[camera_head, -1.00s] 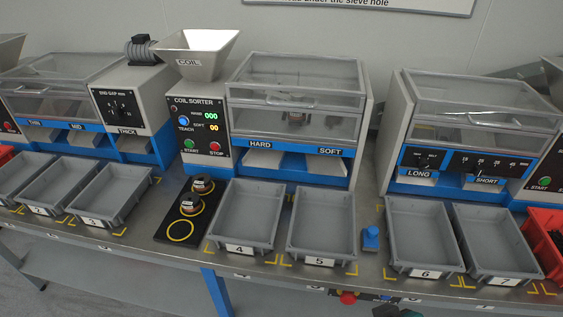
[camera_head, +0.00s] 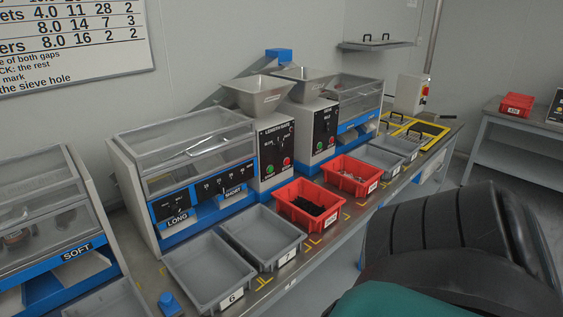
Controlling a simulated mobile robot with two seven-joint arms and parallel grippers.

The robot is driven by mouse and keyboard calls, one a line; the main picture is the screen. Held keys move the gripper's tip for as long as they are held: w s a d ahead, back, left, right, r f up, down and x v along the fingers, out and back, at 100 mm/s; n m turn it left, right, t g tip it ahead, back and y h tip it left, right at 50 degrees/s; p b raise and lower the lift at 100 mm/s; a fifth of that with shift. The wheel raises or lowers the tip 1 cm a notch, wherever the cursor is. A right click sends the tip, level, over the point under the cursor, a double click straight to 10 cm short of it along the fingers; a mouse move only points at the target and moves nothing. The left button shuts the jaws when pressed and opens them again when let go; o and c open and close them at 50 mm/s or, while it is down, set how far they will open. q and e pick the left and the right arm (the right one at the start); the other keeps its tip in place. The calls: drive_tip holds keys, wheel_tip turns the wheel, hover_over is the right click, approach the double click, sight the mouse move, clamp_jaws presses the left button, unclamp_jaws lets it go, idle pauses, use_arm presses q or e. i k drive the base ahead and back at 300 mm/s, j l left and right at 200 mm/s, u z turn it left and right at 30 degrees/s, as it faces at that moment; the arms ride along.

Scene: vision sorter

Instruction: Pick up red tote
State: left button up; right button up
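A red tote (camera_head: 293,212) holding dark parts stands on the bench front, just right of grey tray 7 (camera_head: 262,254). Neither of my grippers is in view, and nothing is seen touching the totes.
Grey tray 6 (camera_head: 210,282) lies nearer than tray 7. Sorter machines with a grey hopper (camera_head: 258,98) line the bench behind the trays. A large dark shape close to the camera hides the lower right.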

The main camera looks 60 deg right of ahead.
sight(314, 206)
drive_tip(key=z, duration=2.1)
